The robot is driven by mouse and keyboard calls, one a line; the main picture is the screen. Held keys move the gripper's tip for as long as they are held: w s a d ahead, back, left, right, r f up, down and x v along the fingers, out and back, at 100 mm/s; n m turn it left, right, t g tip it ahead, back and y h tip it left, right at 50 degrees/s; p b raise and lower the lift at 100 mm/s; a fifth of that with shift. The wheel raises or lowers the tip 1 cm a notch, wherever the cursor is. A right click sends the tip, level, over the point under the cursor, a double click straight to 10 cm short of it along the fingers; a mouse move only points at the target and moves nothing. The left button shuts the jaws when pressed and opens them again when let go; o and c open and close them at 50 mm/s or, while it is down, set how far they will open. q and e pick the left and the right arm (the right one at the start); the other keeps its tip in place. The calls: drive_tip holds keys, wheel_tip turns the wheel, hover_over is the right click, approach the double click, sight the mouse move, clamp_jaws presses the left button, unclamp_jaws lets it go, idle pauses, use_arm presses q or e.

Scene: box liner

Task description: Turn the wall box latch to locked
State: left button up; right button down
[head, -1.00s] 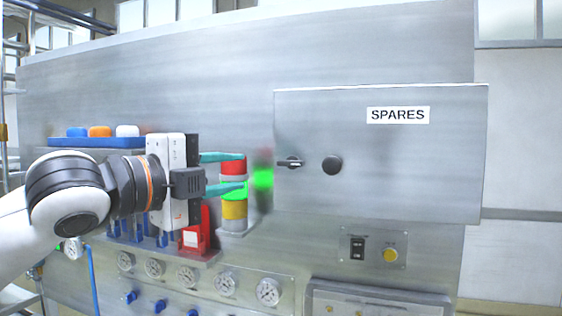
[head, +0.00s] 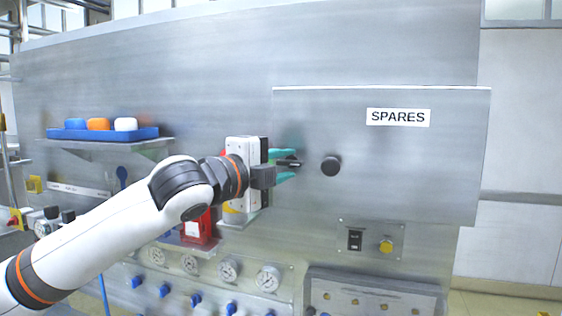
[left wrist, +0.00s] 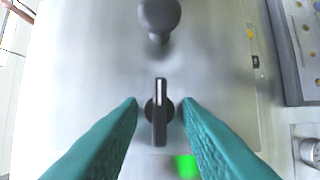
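The wall box (head: 420,180) is a grey metal door with a SPARES label. Its latch (head: 289,163) is a small black lever on a round base near the door's left edge, and it points sideways in the head view. My left gripper (head: 284,165) is at the latch with its teal fingers open, one above and one below the lever. In the left wrist view the latch (left wrist: 160,112) lies between the two fingertips, with a gap on each side. A white mark shows on the lever. My right gripper is not in view.
A round black knob (head: 331,165) sticks out of the door just right of the latch. A shelf with a blue tray (head: 80,134), a red holder (head: 199,229) and gauges (head: 229,269) are at left and below. A switch panel (head: 371,241) sits under the box.

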use_arm(q)
drive_tip(key=shift+c, duration=0.5)
clamp_jaws()
